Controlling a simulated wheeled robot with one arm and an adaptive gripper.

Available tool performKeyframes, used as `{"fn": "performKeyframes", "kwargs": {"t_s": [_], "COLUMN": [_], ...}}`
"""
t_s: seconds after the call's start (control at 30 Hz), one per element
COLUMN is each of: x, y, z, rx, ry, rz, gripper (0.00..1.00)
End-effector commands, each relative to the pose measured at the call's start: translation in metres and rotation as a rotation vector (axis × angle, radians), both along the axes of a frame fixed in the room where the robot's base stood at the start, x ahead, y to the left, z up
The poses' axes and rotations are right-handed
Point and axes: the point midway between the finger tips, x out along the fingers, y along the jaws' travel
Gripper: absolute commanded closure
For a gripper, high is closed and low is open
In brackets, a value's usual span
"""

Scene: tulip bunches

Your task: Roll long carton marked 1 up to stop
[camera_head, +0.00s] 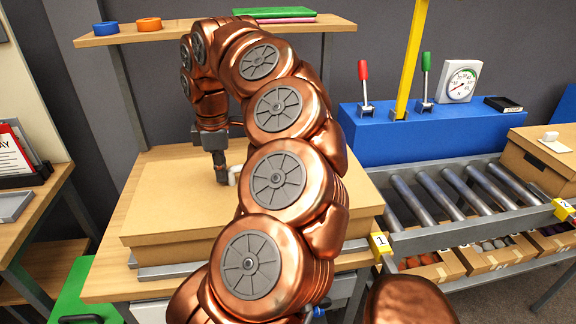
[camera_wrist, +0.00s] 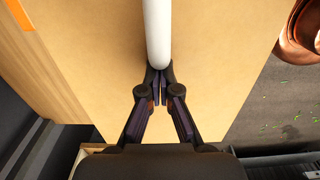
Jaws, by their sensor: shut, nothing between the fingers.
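A long, flat tan carton (camera_head: 165,215) lies on the wooden table at the left, and it fills most of the wrist view (camera_wrist: 225,60). A yellow tag with a 1 (camera_head: 380,243) is by its near right corner; I cannot tell what the tag is fixed to. A white bar-like handle (camera_head: 233,176) is on the carton top; it also shows in the wrist view (camera_wrist: 158,35). My gripper (camera_head: 222,178) points down over the carton, its fingertips (camera_wrist: 160,80) shut and empty at the handle's end. I cannot tell whether they touch it. My arm hides the carton's middle.
A roller track (camera_head: 440,197) runs right of the carton, with a second carton (camera_head: 535,160) at its far end. Behind stands a blue block (camera_head: 400,140) with levers, a yellow post (camera_head: 411,55) and a gauge. A shelf (camera_head: 120,37) hangs above. Open boxes sit below the rollers.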

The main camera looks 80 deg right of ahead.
Motion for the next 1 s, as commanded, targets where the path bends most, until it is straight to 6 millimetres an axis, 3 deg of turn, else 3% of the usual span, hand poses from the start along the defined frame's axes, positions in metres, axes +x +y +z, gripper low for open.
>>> {"fn": "performKeyframes", "kwargs": {"t_s": [1.0], "x": [-0.081], "y": [-0.025], "z": [0.000], "rx": [-0.002], "ry": [0.004], "rz": [-0.007], "gripper": [1.00]}}
